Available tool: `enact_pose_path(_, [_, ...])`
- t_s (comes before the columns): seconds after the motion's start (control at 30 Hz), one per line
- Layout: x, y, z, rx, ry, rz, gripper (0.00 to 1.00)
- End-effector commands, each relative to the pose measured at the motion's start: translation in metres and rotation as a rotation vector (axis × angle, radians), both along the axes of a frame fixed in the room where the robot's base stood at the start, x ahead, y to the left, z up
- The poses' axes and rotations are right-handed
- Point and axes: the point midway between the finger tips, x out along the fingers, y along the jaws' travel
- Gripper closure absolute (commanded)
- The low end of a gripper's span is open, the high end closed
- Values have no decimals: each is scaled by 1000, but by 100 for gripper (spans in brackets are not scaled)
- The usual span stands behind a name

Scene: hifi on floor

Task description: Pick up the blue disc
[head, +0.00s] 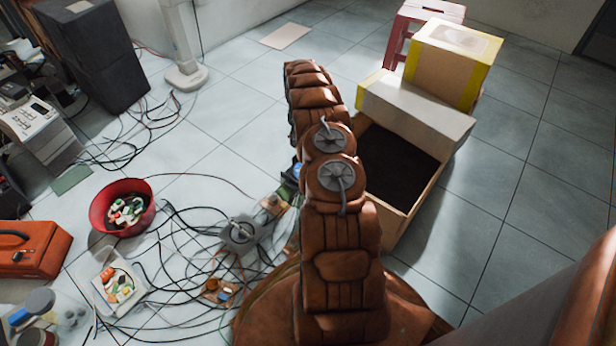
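My brown padded arm rises through the middle of the head view and hides part of the floor behind it. My gripper cannot be made out; it is hidden behind or beyond the arm. No blue disc can be clearly identified. A small blue item (297,169) shows partly at the left edge of my arm, among cables and small parts; its shape cannot be told. Another small blue piece (225,294) lies on a small board on the floor, left of my arm's base.
Tangled black cables (180,245) cover the floor at left. A red bowl (122,207), a white tray (119,288) and an orange case (35,249) stand there. An open box (392,230), with other boxes behind it, stands right of my arm. The right-hand floor is mostly clear.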

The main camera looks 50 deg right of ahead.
Motion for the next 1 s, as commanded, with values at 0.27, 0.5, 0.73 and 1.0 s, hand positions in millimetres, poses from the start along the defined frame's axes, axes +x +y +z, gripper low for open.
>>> enact_pose_path(0.27, [-12, -23, -74, 4, -14, -11, 40])
enact_pose_path(0.5, [-15, -27, -92, 4, -17, -12, 40])
enact_pose_path(0.73, [-14, -26, -111, 5, -17, -12, 40])
enact_pose_path(1.0, [-12, -22, -132, 5, -17, -11, 40])
